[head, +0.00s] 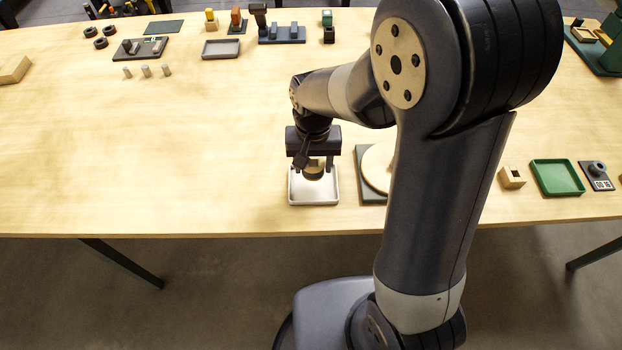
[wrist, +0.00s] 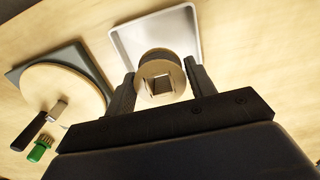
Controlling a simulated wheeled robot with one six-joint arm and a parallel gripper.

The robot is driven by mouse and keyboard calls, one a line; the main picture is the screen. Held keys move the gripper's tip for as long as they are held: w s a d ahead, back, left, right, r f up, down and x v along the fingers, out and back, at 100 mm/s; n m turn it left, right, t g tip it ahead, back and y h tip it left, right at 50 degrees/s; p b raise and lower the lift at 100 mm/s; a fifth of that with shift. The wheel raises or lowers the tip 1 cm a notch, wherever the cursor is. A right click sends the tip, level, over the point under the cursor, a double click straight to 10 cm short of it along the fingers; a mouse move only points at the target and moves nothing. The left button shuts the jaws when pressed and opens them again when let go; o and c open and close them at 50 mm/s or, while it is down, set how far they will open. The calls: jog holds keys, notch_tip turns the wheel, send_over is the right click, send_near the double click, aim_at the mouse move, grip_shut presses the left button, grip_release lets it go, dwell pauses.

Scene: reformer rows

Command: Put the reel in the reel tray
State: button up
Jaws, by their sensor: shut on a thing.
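The reel (wrist: 152,62) is a short brown cylinder with a paler end face and a square opening. My gripper (wrist: 160,80) is shut on it, one dark finger on each side. In the head view my gripper (head: 314,168) points down over a shallow white tray (head: 316,196), which looks like the reel tray. The reel (head: 313,174) shows between the fingers, over the tray's far part. In the wrist view the white tray (wrist: 180,22) lies behind the reel, its near side partly covered by the reel and fingers. I cannot tell whether the reel touches the tray floor.
A pale round disc on a dark square base (head: 370,190) stands close to the tray's right, partly behind my arm. A small wooden block (head: 512,178) and a green tray (head: 557,178) lie further right.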

aim_at(313, 185)
jog(key=shift+f, duration=2.7)
jog(key=shift+f, duration=0.2)
jog(key=o, duration=1)
jog(key=shift+o, duration=0.2)
jog(key=shift+r, duration=0.15)
notch_tip(313, 185, up, 12)
